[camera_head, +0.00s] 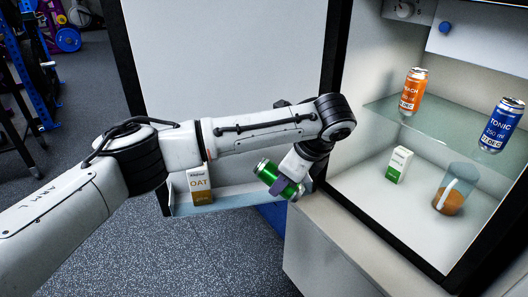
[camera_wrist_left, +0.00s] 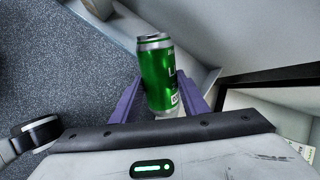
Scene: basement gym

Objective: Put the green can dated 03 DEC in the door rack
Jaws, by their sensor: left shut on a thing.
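A green can (camera_head: 277,180) with silver ends is held tilted in my left gripper (camera_head: 285,182), in front of the open fridge door. In the left wrist view the can (camera_wrist_left: 157,72) stands between the two purple fingers of my left gripper (camera_wrist_left: 160,92), which is shut on it. Part of a white label and a date box show on the can, but the date is too small to read. The door rack (camera_head: 237,199) is a low shelf along the bottom of the door; the can is over or near its right end. My right gripper is out of view.
An OAT carton (camera_head: 200,186) stands at the rack's left. Inside the fridge, an orange PEACH can (camera_head: 412,92) and blue TONIC can (camera_head: 500,126) stand on the glass shelf (camera_head: 440,120). Below are a small green-and-white carton (camera_head: 398,165) and a jug (camera_head: 455,188). Gym equipment is far left.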

